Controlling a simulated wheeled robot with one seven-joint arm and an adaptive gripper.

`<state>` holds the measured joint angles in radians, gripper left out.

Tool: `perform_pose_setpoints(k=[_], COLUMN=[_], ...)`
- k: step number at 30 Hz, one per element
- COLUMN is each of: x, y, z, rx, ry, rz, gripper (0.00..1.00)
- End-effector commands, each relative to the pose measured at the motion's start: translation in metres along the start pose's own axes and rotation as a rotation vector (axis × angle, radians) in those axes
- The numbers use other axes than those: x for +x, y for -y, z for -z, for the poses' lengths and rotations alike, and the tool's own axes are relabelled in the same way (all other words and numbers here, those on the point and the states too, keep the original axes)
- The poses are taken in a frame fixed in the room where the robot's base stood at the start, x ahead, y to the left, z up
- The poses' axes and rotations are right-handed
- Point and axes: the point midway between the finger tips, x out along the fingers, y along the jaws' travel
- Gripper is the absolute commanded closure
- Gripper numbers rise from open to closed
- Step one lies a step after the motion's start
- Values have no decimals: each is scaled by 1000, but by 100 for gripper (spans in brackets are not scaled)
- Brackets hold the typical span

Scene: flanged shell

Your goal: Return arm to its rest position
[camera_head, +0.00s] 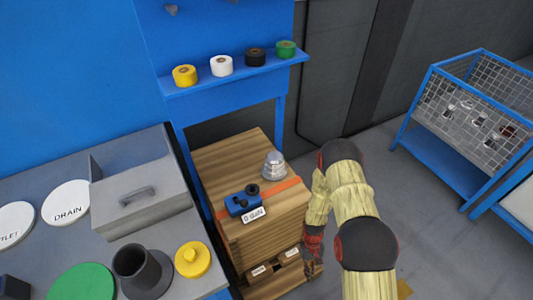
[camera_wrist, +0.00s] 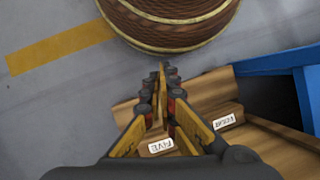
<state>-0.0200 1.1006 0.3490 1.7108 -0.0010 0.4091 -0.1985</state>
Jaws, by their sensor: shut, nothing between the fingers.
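My arm comes up from the bottom right in the head view and bends down beside the wooden crate (camera_head: 245,238). My gripper (camera_head: 312,262) hangs low at the crate's right side, partly hidden behind my own arm. In the wrist view my gripper (camera_wrist: 162,70) is shut, its fingertips together and nothing between them. Past the fingertips a brown ribbed round thing with pale bands (camera_wrist: 170,22) stands on the grey floor. Below the fingers are wooden pieces with labels reading FIVE (camera_wrist: 161,146) and FOUR (camera_wrist: 224,122).
A blue device (camera_head: 243,200) and a clear domed part (camera_head: 274,165) stand on the crate. The workbench at left holds a grey toolbox (camera_head: 140,205), a dark flanged shell (camera_head: 140,270) and a yellow flanged part (camera_head: 192,259). A wire-mesh cart (camera_head: 470,120) stands right; floor lies between.

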Motion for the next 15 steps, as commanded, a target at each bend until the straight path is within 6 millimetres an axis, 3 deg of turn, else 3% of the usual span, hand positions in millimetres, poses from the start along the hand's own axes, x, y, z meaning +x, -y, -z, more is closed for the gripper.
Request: perform_pose_setpoints(k=[1,3,15], x=[-29,-64,-243], y=[0,2,12], z=[-3,-10,-71], rx=[14,34,124], ry=[-5,-6,-67], rz=[-1,-1,-8], gripper=[100,100,100])
